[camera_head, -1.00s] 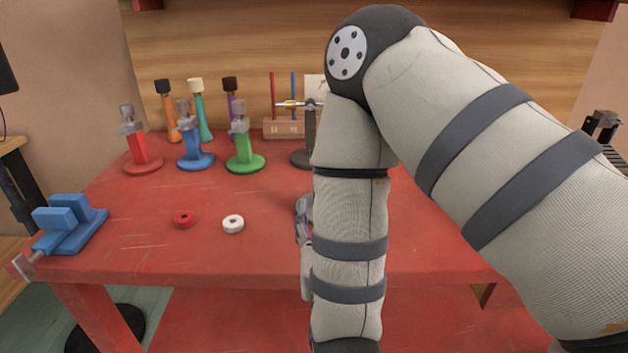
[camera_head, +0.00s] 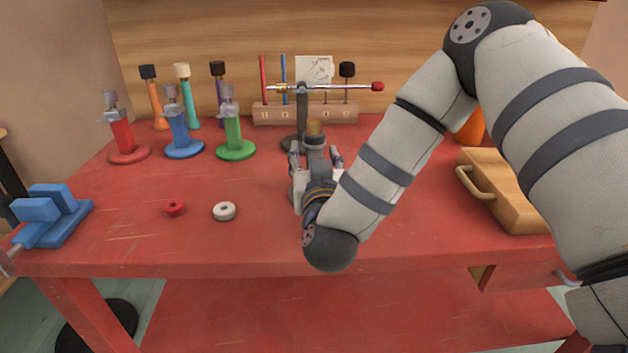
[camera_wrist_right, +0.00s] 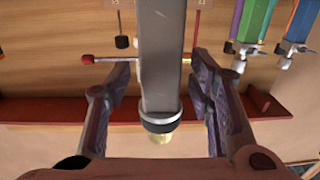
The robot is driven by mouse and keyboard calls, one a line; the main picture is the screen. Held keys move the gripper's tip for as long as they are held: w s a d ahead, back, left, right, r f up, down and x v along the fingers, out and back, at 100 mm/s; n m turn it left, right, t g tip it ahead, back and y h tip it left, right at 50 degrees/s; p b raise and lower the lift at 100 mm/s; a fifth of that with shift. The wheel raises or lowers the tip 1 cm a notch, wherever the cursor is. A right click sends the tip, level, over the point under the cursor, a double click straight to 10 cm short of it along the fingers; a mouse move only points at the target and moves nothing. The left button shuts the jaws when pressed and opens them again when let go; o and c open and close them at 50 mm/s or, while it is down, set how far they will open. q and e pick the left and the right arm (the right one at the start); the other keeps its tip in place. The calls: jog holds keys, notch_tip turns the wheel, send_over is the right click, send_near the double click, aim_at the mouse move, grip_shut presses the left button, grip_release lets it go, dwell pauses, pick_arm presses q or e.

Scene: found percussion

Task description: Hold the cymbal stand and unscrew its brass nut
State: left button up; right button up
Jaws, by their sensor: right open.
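The cymbal stand's grey post (camera_wrist_right: 162,60) shows large in the right wrist view, with a dark collar and a brass nut (camera_wrist_right: 162,139) at its end. In the head view the brass nut (camera_head: 315,128) stands just above my right gripper (camera_head: 315,157). In the wrist view my right gripper (camera_wrist_right: 163,75) is open, with one finger on each side of the post. Gaps show between the fingers and the post. The lower part of the stand is hidden behind my right gripper and wrist in the head view. My left gripper is not in view.
A dark stand (camera_head: 302,112) with a red-tipped rod (camera_head: 345,87) is just behind. Red (camera_head: 122,135), blue (camera_head: 182,132) and green (camera_head: 233,135) stands are to the left. A wooden case (camera_head: 515,205) lies right.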

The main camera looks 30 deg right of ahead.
grip_shut()
dwell(0.3)
